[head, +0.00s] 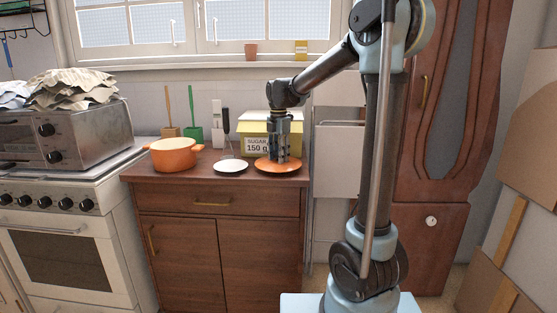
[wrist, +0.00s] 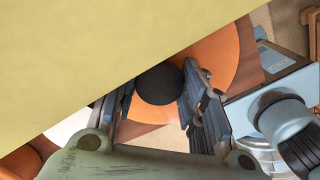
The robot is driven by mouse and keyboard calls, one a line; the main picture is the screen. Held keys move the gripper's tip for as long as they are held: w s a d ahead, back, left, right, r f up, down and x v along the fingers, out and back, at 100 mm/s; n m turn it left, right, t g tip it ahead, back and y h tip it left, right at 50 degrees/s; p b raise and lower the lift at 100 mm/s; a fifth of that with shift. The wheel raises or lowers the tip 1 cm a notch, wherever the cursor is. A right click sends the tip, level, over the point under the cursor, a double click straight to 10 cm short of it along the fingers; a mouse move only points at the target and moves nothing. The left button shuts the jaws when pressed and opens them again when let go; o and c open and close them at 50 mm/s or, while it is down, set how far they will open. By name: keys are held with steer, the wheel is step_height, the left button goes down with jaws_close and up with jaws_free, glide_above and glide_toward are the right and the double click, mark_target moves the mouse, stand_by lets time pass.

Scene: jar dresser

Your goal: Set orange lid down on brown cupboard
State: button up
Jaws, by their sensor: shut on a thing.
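The orange lid (head: 277,167) is a round, shallow disc with a dark round knob (wrist: 160,85). It is at the right end of the top of the brown cupboard (head: 179,201), in front of the yellow sugar box. My gripper (head: 280,157) points down over the lid and is shut on its knob. In the wrist view the fingers (wrist: 160,105) stand on both sides of the knob, and the orange lid (wrist: 218,62) shows beyond them. The lid looks level and at or very near the cupboard top; I cannot tell whether it touches.
The yellow sugar box (head: 256,124) stands close behind my gripper and fills much of the wrist view. A white plate (head: 231,166) lies just left of the lid. An orange pot (head: 172,156) stands further left. Brushes (head: 193,125) stand along the wall.

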steer(key=shift+f, duration=0.65)
steer(key=o, duration=1.2)
steer(key=shift+c, duration=0.2)
